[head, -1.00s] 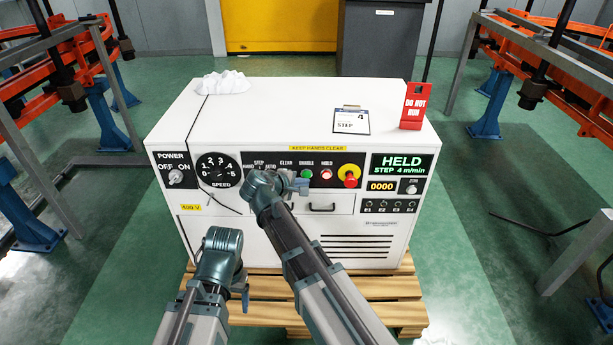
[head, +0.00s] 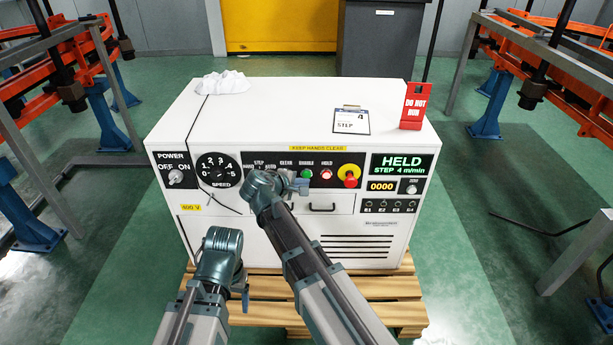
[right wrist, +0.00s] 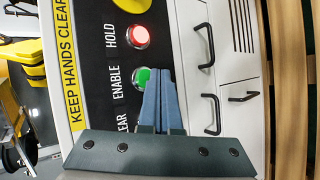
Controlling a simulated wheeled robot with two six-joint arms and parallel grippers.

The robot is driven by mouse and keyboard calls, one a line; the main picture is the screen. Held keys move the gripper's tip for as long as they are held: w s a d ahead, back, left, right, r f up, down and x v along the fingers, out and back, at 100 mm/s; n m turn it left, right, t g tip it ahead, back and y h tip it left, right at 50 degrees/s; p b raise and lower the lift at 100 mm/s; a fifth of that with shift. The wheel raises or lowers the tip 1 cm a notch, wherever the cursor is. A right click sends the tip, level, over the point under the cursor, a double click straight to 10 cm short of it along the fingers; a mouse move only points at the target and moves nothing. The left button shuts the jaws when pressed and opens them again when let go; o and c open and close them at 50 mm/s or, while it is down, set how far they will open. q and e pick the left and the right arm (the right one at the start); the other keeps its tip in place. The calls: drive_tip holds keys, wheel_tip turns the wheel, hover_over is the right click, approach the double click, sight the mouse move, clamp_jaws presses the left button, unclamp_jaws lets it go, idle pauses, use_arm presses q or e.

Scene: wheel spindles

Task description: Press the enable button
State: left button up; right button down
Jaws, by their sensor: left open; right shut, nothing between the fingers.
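The green ENABLE button (head: 306,174) is on the dark control strip of the white cabinet. In the right wrist view the green button (right wrist: 141,77) stands just left of my fingertips, its lower edge close to the fingers. The red HOLD button (head: 326,174) is to its right and looks lit in the right wrist view (right wrist: 138,36). My right gripper (right wrist: 159,72) is shut and empty, in front of the panel by the ENABLE button. I cannot tell whether it touches. My left gripper (head: 243,292) is open, low in front of the cabinet. The display (head: 402,165) reads HELD, STEP 4 m/min.
A red and yellow emergency stop (head: 349,176) sits right of HOLD. A drawer handle (head: 322,208) juts out below. A clipboard (head: 352,120), a red DO NOT RUN sign (head: 414,106) and a white cloth (head: 223,82) are on the cabinet top. A pallet (head: 385,313) lies underneath.

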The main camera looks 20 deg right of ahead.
drive_tip(key=shift+w, duration=0.15)
drive_tip(key=shift+w+d, duration=0.15)
drive_tip(key=shift+w, duration=0.15)
drive_tip(key=shift+w, duration=0.35)
idle(0.9)
drive_tip(key=shift+s, duration=0.8)
drive_tip(key=s, duration=0.1)
drive_tip(key=s+a, duration=0.1)
drive_tip(key=s, duration=0.2)
drive_tip(key=shift+s+a, duration=0.35)
drive_tip(key=shift+s, duration=0.05)
idle(0.5)
